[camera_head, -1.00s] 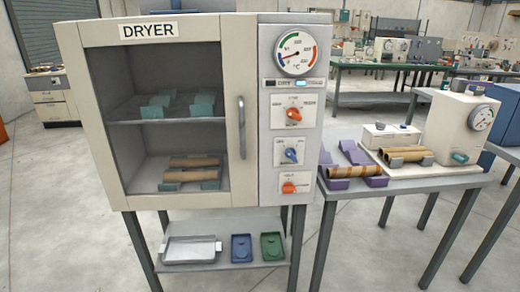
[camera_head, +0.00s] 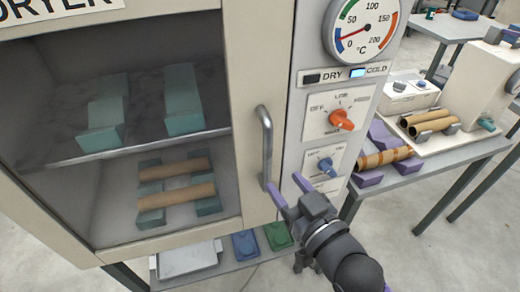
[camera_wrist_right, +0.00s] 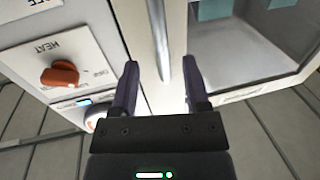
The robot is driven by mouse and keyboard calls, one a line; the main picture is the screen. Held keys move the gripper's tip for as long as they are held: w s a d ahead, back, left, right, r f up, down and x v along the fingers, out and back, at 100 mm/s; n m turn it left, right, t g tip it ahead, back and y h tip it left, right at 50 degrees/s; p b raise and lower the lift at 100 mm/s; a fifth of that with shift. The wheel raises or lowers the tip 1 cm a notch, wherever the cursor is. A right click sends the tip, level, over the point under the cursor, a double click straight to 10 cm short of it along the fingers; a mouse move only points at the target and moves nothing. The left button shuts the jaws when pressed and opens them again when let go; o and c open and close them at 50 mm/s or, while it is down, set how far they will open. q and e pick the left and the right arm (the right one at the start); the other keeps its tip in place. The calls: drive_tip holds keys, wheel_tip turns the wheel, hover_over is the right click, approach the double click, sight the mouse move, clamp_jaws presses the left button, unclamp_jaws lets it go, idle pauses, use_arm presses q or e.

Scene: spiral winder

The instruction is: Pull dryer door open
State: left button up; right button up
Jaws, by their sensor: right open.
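The dryer door (camera_head: 245,120) is shut, a cream frame around a dark glass pane. Its vertical metal handle (camera_head: 266,145) is on the door's right side. My right gripper (camera_head: 286,190) is open near the handle's lower end. In the right wrist view the handle (camera_wrist_right: 159,40) runs between the two purple fingers of the gripper (camera_wrist_right: 160,85), and they are not closed on it. Whether the fingers surround the handle in depth is hard to tell. My left gripper is not in view.
The control panel with an orange knob (camera_head: 341,120) and a blue knob (camera_head: 327,168) is just right of the handle. Cardboard tubes (camera_head: 177,196) lie on the dryer's lower shelf. A side table (camera_head: 440,165) with purple cradles stands at right. Trays sit below the dryer.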

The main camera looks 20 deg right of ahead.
sight(269, 164)
drive_tip(key=x, duration=0.7)
drive_tip(key=shift+w+f+b, duration=0.1)
drive_tip(key=shift+b, duration=0.2)
clamp_jaws()
idle(0.9)
